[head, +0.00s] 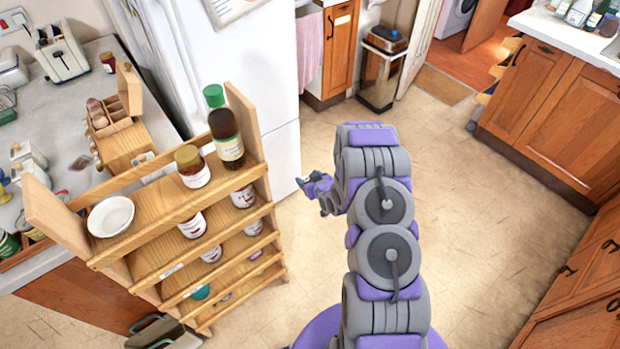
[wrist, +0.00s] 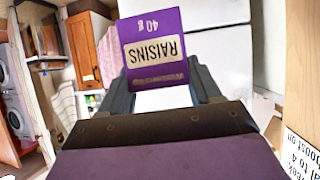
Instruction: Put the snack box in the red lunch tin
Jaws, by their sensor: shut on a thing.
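The snack box is a small purple carton marked "RAISINS 40 g" (wrist: 155,45) in the wrist view, its print upside down. My gripper (wrist: 160,85) is shut on it, with one dark finger on each side of its lower end. In the head view my gripper (head: 318,190) is small and points left toward the wooden shelf, apart from it and in front of the white fridge. The box is hard to tell from my purple gripper there. I cannot make out a red lunch tin in either view.
The wooden shelf (head: 160,208) on the left holds a white bowl (head: 111,216), a green-capped bottle (head: 226,135) and several jars. Behind it is a cluttered counter (head: 88,70). The white fridge (head: 250,80) stands behind my gripper. The floor on the right (head: 490,215) is clear.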

